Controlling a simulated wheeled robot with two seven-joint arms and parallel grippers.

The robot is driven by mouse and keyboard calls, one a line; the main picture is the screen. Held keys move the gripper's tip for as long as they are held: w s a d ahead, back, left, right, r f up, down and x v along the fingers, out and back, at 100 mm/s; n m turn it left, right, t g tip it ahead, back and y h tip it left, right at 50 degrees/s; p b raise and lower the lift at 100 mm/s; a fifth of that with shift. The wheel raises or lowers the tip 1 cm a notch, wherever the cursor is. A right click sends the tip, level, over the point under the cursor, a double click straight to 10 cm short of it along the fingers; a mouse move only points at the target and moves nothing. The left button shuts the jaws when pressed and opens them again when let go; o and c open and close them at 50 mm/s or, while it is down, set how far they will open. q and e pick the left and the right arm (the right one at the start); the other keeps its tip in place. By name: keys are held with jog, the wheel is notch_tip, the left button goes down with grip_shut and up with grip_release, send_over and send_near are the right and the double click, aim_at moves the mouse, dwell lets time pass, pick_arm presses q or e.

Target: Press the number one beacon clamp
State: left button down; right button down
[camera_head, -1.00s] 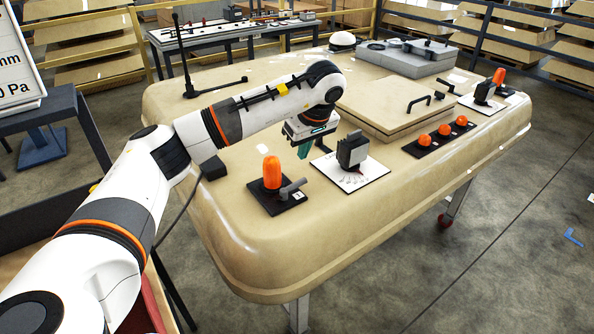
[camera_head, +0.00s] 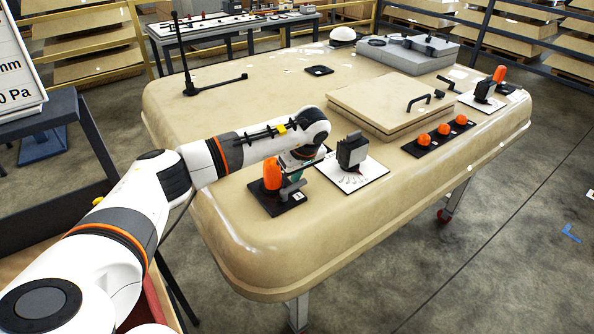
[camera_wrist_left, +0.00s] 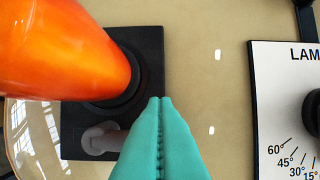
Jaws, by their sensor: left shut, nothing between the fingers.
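An orange beacon (camera_head: 271,174) stands upright on a black base plate (camera_head: 270,205) at the near left of the tan cab roof. Its grey clamp lever (camera_head: 291,189) sticks out beside its foot; it also shows in the left wrist view (camera_wrist_left: 102,138). A small white label (camera_head: 298,197) lies on the plate, too small to read. My left gripper (camera_head: 296,176) is shut and empty, low over the lever beside the beacon. In the left wrist view its teal fingertips (camera_wrist_left: 160,103) are together, just right of the lever. I cannot tell whether they touch it. My right gripper is out of view.
A dark lamp on a white angle-scale card (camera_head: 350,180) stands close to the right of the beacon. A raised hatch (camera_head: 390,100), orange buttons (camera_head: 442,129) and a second orange beacon (camera_head: 499,73) lie farther off. The roof's left middle is clear.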

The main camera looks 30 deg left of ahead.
pick_arm(q)
jog(key=shift+d+m, duration=0.1)
jog(key=shift+m, duration=0.2)
